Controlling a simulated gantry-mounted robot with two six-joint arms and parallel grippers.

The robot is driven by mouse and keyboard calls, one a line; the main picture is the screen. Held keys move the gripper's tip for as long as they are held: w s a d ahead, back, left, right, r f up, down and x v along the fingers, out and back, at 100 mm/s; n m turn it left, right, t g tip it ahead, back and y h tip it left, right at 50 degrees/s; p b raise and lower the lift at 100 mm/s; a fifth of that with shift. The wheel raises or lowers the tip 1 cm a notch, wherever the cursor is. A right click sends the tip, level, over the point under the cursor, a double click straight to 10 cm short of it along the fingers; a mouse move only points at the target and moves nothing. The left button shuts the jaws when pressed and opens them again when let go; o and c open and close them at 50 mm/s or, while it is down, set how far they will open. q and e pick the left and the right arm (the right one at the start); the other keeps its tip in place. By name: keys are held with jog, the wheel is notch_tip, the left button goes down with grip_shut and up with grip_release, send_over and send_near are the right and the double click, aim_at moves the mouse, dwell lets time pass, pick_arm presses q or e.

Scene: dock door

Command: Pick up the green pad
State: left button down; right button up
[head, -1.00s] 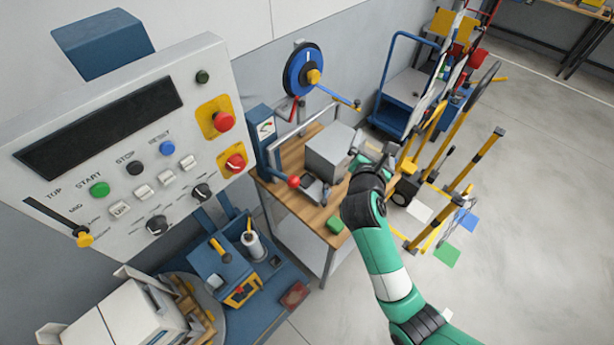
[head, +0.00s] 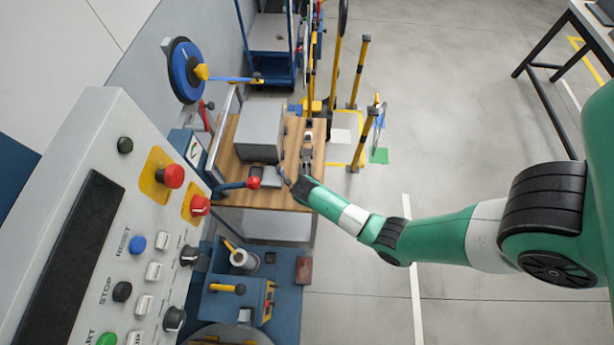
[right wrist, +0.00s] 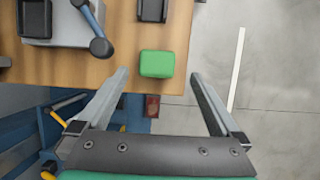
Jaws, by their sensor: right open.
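The green pad (right wrist: 157,64) lies flat on the wooden tabletop near its edge, as the right wrist view shows. My right gripper (right wrist: 158,76) is open and empty. Its two fingers reach towards the pad, one to each side in the picture, with clear gaps between them and the pad. In the head view my right arm comes in from the right and its wrist end is over the front right part of the wooden table (head: 283,196). The pad is hidden there behind the arm. My left gripper is not in view.
A grey box (head: 260,130) and a lever with a red knob (head: 253,182) stand on the table. A dark fixture (right wrist: 153,9) is beyond the pad. The control panel (head: 100,215) fills the left. Open floor lies to the right.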

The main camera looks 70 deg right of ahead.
jog(key=x, duration=0.2)
jog(key=shift+w+d+f, duration=0.1)
jog(key=shift+w+f, duration=0.05)
jog(key=shift+f, duration=0.1)
jog(key=b+x, duration=0.3)
jog(key=x, duration=0.2)
jog(key=shift+w+f, duration=0.1)
jog(key=shift+c, duration=0.3)
jog(key=c, duration=1.2)
